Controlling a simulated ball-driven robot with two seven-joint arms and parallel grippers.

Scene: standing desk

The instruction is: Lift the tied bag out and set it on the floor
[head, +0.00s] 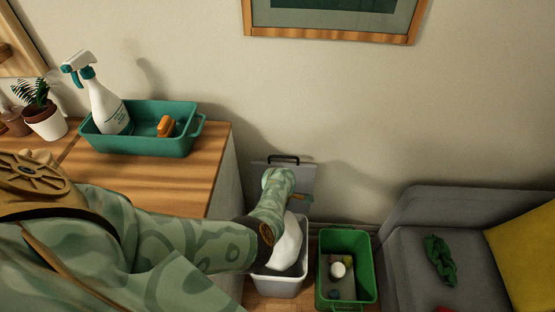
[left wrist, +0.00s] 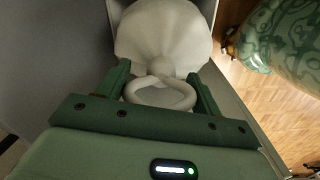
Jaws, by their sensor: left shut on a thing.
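The tied bag (head: 289,243) is white and sits inside the light grey bin (head: 278,287) on the floor. In the left wrist view the bag (left wrist: 165,35) bulges beyond my fingers, with its loop-shaped tie (left wrist: 160,93) between them. My left gripper (left wrist: 160,85) is shut on the bag at its tied neck. In the head view my left arm reaches down over the bin and hides the gripper's fingers and part of the bag. My right gripper is not in view.
A green bin (head: 345,268) with a few small items stands right of the grey bin. A grey sofa (head: 400,262) is farther right. The wooden counter (head: 190,180) holds a teal caddy (head: 150,145). A little floor (head: 262,302) shows before the bins.

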